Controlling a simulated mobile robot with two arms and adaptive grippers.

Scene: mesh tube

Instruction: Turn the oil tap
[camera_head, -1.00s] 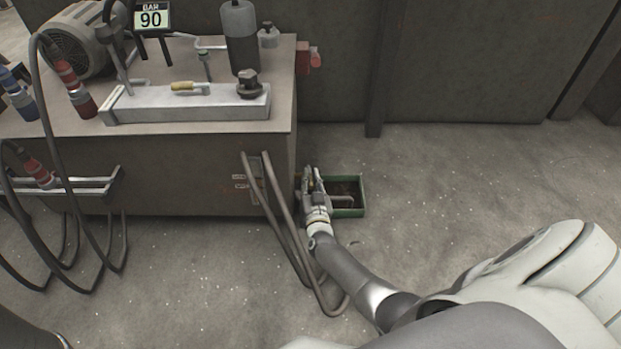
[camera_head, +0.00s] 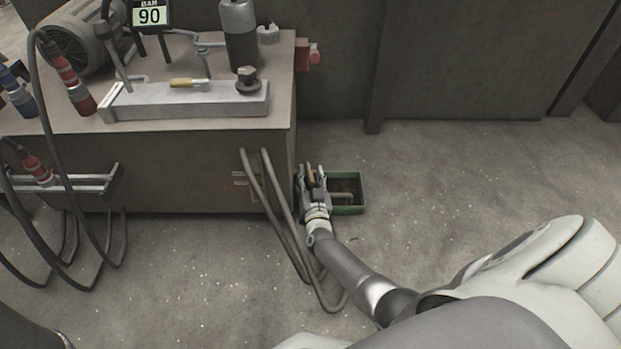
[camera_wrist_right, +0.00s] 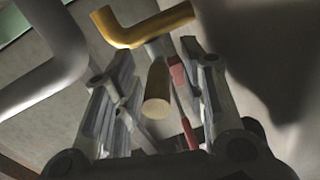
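A yellow bent handle (camera_wrist_right: 145,27), which looks like the oil tap's lever, is in the right wrist view, just beyond the fingertips. A yellow rounded end (camera_wrist_right: 157,90) shows between the fingers; I cannot tell whether it joins the bent part. My right gripper (camera_head: 311,172) is low beside the cabinet's right side, with a bit of yellow between its fingers. In the wrist view its fingers (camera_wrist_right: 157,58) are apart on both sides of the yellow piece, with gaps visible. The tap's body is mostly hidden. My left gripper is out of view.
A green tray (camera_head: 361,192) lies on the floor right of the gripper, with a grey bent pipe (camera_wrist_right: 62,60) near it. Dark hoses (camera_head: 283,210) hang left of my forearm. The cabinet (camera_head: 200,172) stands to the left. The floor at right is clear.

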